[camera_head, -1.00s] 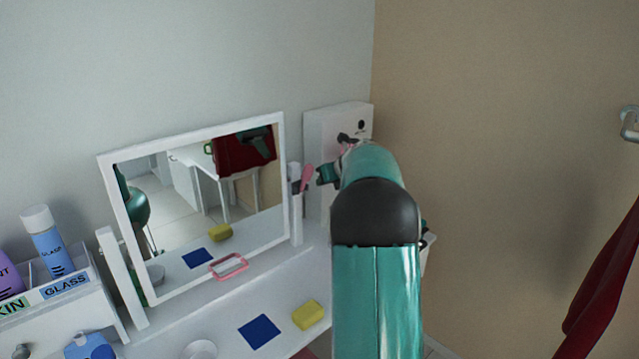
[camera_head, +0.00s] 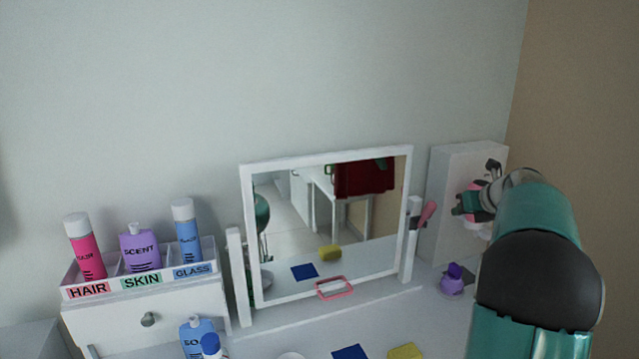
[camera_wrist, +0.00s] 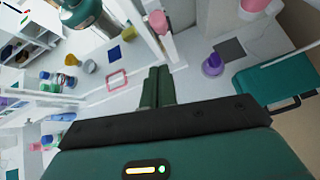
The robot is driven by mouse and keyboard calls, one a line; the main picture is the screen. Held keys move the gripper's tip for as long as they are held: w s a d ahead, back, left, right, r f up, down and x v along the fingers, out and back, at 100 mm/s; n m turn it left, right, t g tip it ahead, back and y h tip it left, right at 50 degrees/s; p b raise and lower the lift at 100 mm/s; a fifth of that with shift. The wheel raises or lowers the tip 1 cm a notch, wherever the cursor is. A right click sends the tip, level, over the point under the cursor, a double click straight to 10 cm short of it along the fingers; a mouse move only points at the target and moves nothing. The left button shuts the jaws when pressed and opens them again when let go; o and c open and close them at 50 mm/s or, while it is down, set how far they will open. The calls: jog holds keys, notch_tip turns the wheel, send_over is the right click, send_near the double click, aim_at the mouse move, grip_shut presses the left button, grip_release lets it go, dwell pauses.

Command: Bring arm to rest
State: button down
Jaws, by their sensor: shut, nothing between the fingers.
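My arm, with teal and dark grey links, rises at the right of the head view and is still raised beside the dressing table. Its far end is partly hidden behind its own links, in front of a white box (camera_head: 452,205). In the wrist view my gripper (camera_wrist: 158,82) has its two dark green fingers side by side and touching. Nothing is between them. They hang over the white table top (camera_wrist: 185,58), apart from the things on it.
A framed mirror (camera_head: 247,215) stands on the table. A purple bottle (camera_head: 452,281) stands near the arm. A yellow sponge (camera_head: 405,352) and blue cloth (camera_head: 350,352) lie in front. At left, a labelled organiser (camera_head: 140,281) holds bottles. A teal case (camera_wrist: 277,82) shows in the wrist view.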

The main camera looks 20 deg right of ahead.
jog(key=s+a+r+n+g+y, duration=0.1)
jog(key=s+a+n, duration=0.3)
jog(key=a+n, duration=0.7)
jog(key=s+a+r+n+g+y, duration=0.15)
jog(key=s+a+n, duration=0.35)
jog(key=a, duration=1.2)
jog(key=s+a+f+n+g+h, duration=0.1)
jog(key=s+a+f+n, duration=0.3)
jog(key=s+a+n, duration=0.4)
jog(key=s+a+f+n+g+h, duration=0.1)
jog(key=s+a+f+n, duration=0.3)
jog(key=s+a+n, duration=0.4)
jog(key=s+n, duration=0.3)
jog(key=n, duration=0.3)
jog(key=shift+s+f, duration=0.4)
